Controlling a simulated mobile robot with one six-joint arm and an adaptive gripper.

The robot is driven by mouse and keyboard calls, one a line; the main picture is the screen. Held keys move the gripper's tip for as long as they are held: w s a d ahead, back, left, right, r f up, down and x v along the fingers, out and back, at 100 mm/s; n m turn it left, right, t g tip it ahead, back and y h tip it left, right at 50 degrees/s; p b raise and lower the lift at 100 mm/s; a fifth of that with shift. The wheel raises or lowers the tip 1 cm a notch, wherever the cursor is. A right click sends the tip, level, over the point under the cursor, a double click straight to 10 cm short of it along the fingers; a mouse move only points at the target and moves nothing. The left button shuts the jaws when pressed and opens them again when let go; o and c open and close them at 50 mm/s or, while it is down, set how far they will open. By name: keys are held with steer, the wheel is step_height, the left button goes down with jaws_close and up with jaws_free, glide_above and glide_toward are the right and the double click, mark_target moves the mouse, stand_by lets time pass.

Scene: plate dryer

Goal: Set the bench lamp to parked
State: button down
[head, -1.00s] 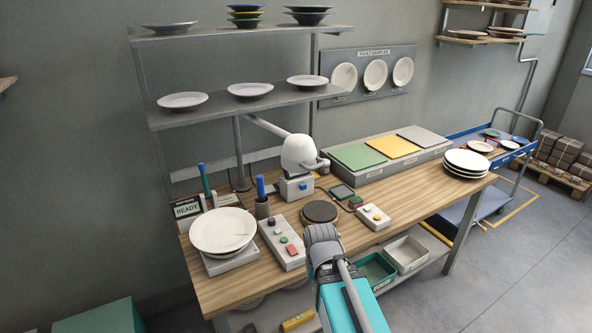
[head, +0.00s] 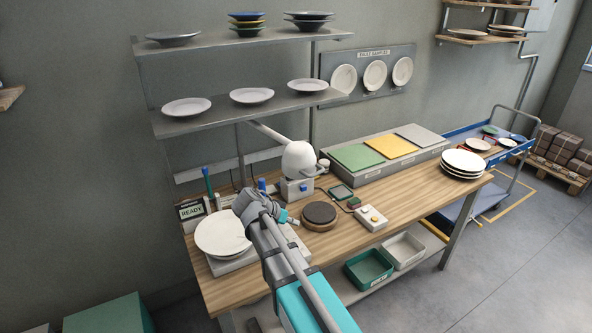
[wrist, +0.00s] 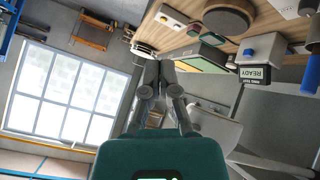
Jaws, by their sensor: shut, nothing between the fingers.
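The bench lamp (head: 299,159) has a rounded white head on a pale arm that slopes up and left toward the back of the bench. Its head hangs over a small white box with a blue button (head: 303,187). My gripper (head: 292,219) is in front of the lamp, to its lower left and apart from it, over the control box on the bench. In the wrist view my gripper (wrist: 158,66) has its fingers together with nothing between them. The fingertips are small and partly unclear in the head view. I cannot tell the lamp for sure in the wrist view.
A brown turntable (head: 319,214) and a button box (head: 371,218) lie to the right. A shelf with plates (head: 250,99) runs above the bench. Green, yellow and grey pads stand behind.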

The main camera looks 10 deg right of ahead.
mark_target(296, 177)
steer(key=w+a+r+m+t+h+p, duration=0.3)
steer(key=w+a+r, duration=0.4)
steer(key=r, duration=0.4)
steer(key=shift+w+a+m+t+h, duration=0.2)
steer(key=shift+a+m+t+h, duration=0.2)
steer(key=shift+a+m+h, duration=0.25)
steer(key=b+x, duration=0.4)
steer(key=x, duration=0.9)
steer(key=shift+w+d+f, duration=0.2)
steer(key=shift+d+f, duration=0.05)
steer(key=shift+f, duration=0.05)
steer(key=shift+d+y, duration=0.1)
steer(key=shift+y, duration=0.15)
